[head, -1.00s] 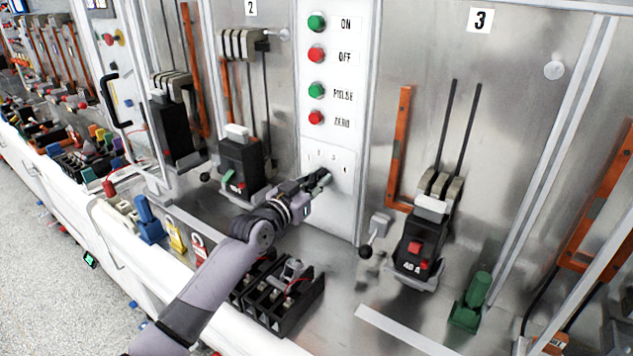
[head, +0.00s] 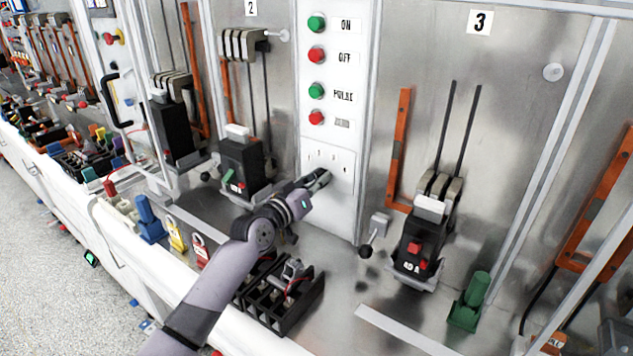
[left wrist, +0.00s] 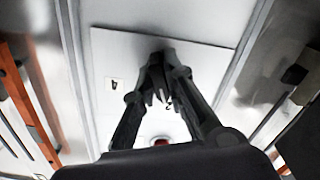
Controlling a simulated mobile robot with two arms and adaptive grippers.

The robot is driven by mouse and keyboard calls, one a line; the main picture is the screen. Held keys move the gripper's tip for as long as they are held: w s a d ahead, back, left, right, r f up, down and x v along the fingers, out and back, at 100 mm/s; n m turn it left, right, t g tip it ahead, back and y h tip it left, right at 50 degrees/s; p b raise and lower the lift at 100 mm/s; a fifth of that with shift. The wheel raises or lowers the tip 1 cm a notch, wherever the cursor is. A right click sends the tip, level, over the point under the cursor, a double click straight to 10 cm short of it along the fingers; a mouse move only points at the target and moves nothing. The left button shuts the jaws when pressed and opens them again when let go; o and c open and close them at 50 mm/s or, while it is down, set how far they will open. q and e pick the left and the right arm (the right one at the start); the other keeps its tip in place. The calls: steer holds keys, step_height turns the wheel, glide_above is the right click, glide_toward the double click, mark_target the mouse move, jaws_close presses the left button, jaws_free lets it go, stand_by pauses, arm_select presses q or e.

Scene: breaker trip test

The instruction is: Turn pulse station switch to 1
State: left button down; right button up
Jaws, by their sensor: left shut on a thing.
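The pulse station is a white panel (head: 342,186) with green and red buttons above and a selector plate (head: 345,158) below. Small position numbers are printed on the plate. My left gripper (head: 321,178) is at the plate, shut on the switch knob, which the fingers hide. In the left wrist view, the fingers (left wrist: 161,86) come together at the white plate (left wrist: 205,35), beside a label (left wrist: 115,84) that seems to read 4. Which number the knob points to cannot be seen. My right gripper is not in view.
A breaker with a red button (head: 414,249) stands in bay 3 to the right, with a small black-knobbed lever (head: 366,251) on its left. Another black breaker (head: 241,163) stands to the left. A black open-topped holder (head: 285,300) lies in front, below my arm.

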arm_select(q)
steer(key=shift+f+n, duration=0.1)
steer(key=shift+n, duration=0.7)
steer(key=shift+n+p, duration=0.35)
steer(key=shift+n, duration=1.65)
